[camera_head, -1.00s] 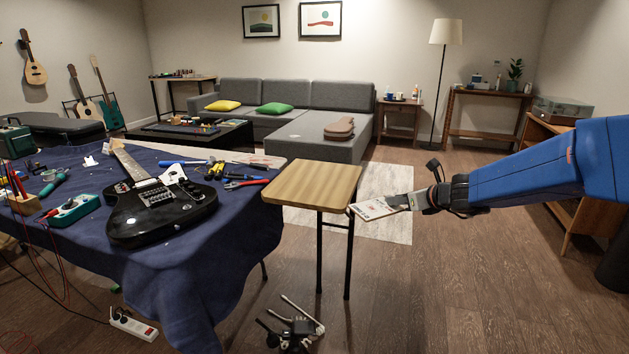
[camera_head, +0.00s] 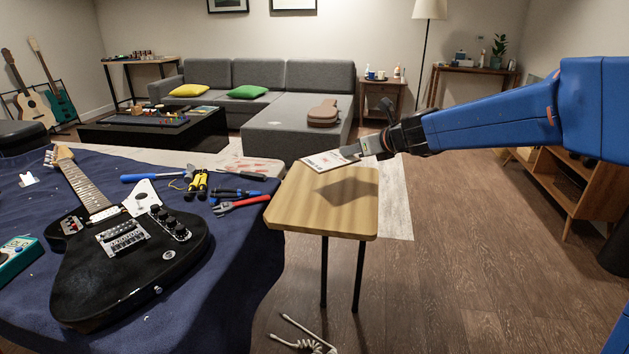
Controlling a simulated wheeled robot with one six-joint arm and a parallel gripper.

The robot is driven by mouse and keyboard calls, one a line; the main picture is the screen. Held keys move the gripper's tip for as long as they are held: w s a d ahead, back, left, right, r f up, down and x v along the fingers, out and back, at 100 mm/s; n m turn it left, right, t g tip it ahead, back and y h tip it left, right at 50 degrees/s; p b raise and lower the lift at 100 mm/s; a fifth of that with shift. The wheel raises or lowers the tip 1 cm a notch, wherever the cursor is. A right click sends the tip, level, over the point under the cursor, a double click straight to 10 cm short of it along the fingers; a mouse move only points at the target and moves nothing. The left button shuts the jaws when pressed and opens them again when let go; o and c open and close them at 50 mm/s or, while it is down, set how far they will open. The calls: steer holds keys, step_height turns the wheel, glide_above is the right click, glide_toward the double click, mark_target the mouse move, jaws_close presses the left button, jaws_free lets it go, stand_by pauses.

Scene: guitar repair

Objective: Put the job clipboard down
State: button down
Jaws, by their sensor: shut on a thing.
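The job clipboard (camera_head: 328,161) is a thin board with a white printed sheet. My gripper (camera_head: 372,147) is shut on its right end and holds it nearly flat above the far part of a small wooden side table (camera_head: 300,208). A dark shadow of clipboard and gripper lies on the tabletop, and a gap shows between board and wood. The tabletop is otherwise bare. The gripper's fingertips are small and partly hidden by the clipboard.
Left of the side table stands a workbench with a blue cloth (camera_head: 225,275), holding a black electric guitar (camera_head: 125,240), pliers (camera_head: 240,204) and other tools. A grey sofa (camera_head: 290,128) stands behind.

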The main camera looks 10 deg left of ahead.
steer(key=shift+w+a+f, duration=0.15)
steer(key=shift+w+a, duration=0.05)
steer(key=shift+a, duration=0.05)
glide_above(348, 189)
step_height(348, 189, down, 5)
steer(key=shift+s+r, duration=0.1)
steer(key=shift+r, duration=0.1)
steer(key=shift+f, duration=2.5)
steer(key=shift+f, duration=0.1)
steer(key=c, duration=1.7)
jaws_free()
steer(key=shift+o, duration=0.2)
steer(key=shift+s+d+r, duration=0.2)
steer(key=shift+d+r, duration=0.05)
steer(key=shift+r, duration=0.05)
steer(key=v, duration=1.1)
steer(key=shift+s+d+r, duration=0.1)
steer(key=shift+d, duration=0.05)
